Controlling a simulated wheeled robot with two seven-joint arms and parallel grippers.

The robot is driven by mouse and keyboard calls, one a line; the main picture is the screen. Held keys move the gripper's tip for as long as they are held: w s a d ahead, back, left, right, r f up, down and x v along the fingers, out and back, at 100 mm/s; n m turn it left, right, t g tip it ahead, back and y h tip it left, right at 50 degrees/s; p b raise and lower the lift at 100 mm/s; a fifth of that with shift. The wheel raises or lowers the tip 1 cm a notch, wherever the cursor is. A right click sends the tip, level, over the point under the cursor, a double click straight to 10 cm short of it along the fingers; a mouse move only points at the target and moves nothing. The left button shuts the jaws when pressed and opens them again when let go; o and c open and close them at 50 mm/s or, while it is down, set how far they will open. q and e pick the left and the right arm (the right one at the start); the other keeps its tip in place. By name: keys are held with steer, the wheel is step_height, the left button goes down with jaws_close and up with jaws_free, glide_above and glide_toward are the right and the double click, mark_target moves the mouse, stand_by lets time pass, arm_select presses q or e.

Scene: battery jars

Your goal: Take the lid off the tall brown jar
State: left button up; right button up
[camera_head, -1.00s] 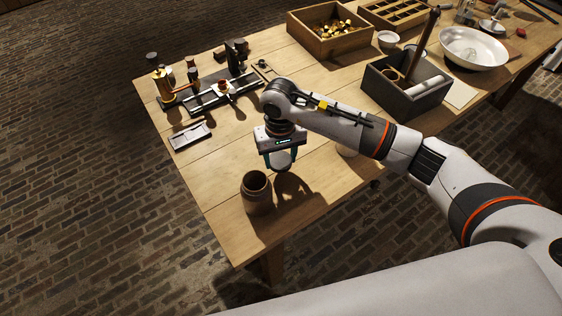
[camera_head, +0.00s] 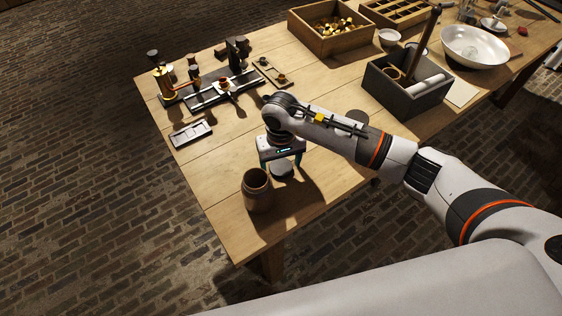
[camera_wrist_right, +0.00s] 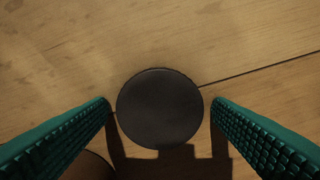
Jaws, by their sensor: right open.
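The tall brown jar (camera_head: 257,196) stands upright near the table's front corner, its mouth uncovered and dark inside. Its round dark lid (camera_head: 282,171) lies apart from it, just behind and to the right, apparently flat on the table. My right gripper (camera_head: 282,163) is open over the lid. In the right wrist view the lid (camera_wrist_right: 160,108) sits between the two green fingers (camera_wrist_right: 161,112), with a gap on each side. Part of the jar shows at the bottom left there. My left gripper is not in view.
A dark round top (camera_head: 357,117) shows behind my right forearm, mostly hidden. A grey tray (camera_head: 191,132) and a metal apparatus (camera_head: 222,90) stand at the back left. A dark box (camera_head: 408,88) stands to the right. The wood left of the jar is clear up to the edge.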

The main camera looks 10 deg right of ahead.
mark_target(281, 167)
steer(key=shift+r, duration=0.6)
step_height(281, 167, up, 11)
steer(key=b, duration=0.2)
